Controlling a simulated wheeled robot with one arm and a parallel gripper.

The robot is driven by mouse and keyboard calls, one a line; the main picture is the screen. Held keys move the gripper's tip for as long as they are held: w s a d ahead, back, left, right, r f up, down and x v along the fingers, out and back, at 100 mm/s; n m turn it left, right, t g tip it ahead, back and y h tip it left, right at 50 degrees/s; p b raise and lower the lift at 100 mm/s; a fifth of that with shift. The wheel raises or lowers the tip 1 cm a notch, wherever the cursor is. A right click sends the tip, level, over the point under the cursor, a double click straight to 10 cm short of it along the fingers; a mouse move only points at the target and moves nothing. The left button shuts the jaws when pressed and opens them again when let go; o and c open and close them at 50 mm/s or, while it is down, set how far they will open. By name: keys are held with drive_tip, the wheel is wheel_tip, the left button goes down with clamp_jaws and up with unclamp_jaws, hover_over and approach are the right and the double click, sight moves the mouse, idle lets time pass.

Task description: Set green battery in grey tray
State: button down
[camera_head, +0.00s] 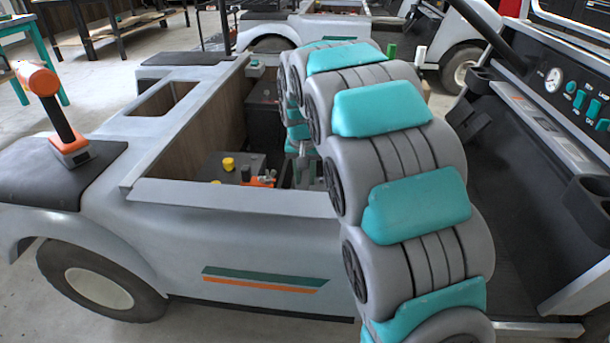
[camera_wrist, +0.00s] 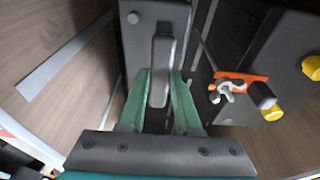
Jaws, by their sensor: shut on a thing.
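In the wrist view, my gripper (camera_wrist: 160,103) has its green fingers on either side of an upright grey handle (camera_wrist: 161,62). The handle stands on a dark grey box (camera_wrist: 136,45) with a small round terminal at its far left corner. I see no clearly green battery body; I cannot tell whether this box is the green battery. In the head view, my arm reaches down into the cart's open bay and hides much of it. My gripper (camera_head: 305,172) is low in the bay, partly hidden. I cannot make out the grey tray.
A dark unit with yellow caps (camera_wrist: 312,67) and an orange clamp (camera_wrist: 235,82) lies right of the box; its yellow cap (camera_head: 228,163) also shows in the head view. The cart's side wall (camera_head: 230,197) edges the bay. An orange-handled tool (camera_head: 60,115) stands on the fender.

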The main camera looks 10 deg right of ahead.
drive_tip(key=shift+f, duration=0.15)
drive_tip(key=shift+c, duration=2)
unclamp_jaws()
drive_tip(key=shift+f, duration=0.1)
drive_tip(key=shift+w+d+p+v, duration=0.1)
drive_tip(key=shift+w+p+v, duration=0.25)
drive_tip(key=shift+v, duration=0.95)
drive_tip(key=shift+w+d+p+v, duration=0.15)
drive_tip(key=shift+p+v, duration=0.25)
drive_tip(key=shift+v, duration=0.95)
drive_tip(key=shift+w+p+v, duration=0.25)
drive_tip(key=shift+p+v, duration=0.15)
drive_tip(key=shift+v, duration=0.9)
